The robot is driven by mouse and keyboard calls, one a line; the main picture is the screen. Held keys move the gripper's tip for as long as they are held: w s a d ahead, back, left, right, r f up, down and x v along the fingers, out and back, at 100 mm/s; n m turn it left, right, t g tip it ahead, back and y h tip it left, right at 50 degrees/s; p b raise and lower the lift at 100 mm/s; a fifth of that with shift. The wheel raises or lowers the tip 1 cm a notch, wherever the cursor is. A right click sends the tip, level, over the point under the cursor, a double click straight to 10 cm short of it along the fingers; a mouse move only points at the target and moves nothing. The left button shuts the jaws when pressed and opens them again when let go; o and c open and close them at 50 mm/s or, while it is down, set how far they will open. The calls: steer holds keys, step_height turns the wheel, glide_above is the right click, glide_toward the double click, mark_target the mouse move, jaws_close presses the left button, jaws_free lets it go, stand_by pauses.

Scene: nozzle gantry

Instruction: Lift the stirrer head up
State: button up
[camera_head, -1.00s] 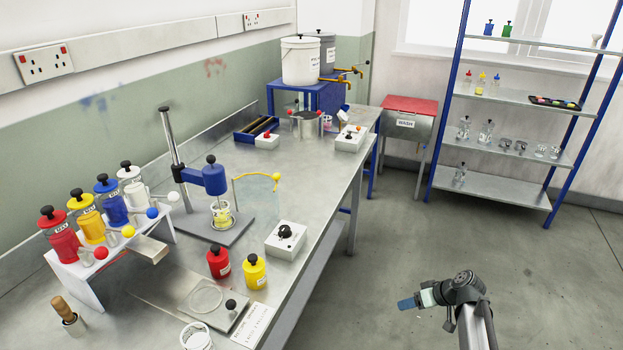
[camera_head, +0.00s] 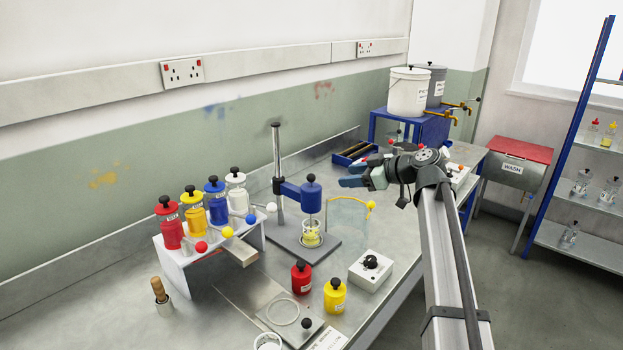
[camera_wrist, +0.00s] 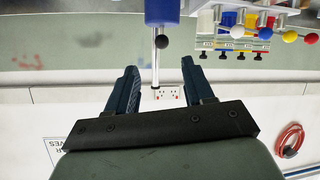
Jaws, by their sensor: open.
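The stirrer head (camera_head: 311,198) is a blue cylinder with a black knob (camera_head: 311,178) on top. A blue arm joins it to an upright metal post (camera_head: 277,150) on a flat grey base. Below it stands a small glass beaker (camera_head: 311,236) with yellow contents; the head's lower shaft reaches into it. My gripper (camera_head: 350,176) is open and empty, in the air right of the head, near knob height. In the wrist view, which looks upside down, the blue head (camera_wrist: 162,11) and knob (camera_wrist: 161,41) show beyond and between my open fingers (camera_wrist: 160,82), apparently apart from them.
A clear curved guard with a yellow rim (camera_head: 350,225) stands right of the stirrer. A bottle rack (camera_head: 178,262) is at left. Red (camera_head: 301,278) and yellow (camera_head: 335,297) jars and a white control box (camera_head: 371,270) stand in front. The bench behind the post is clear.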

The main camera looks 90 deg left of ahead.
mark_target(311, 178)
steer(key=x, duration=1.4)
steer(key=shift+s+r, duration=0.3)
steer(key=shift+r, duration=0.05)
steer(key=shift+c, duration=0.4)
jaws_close()
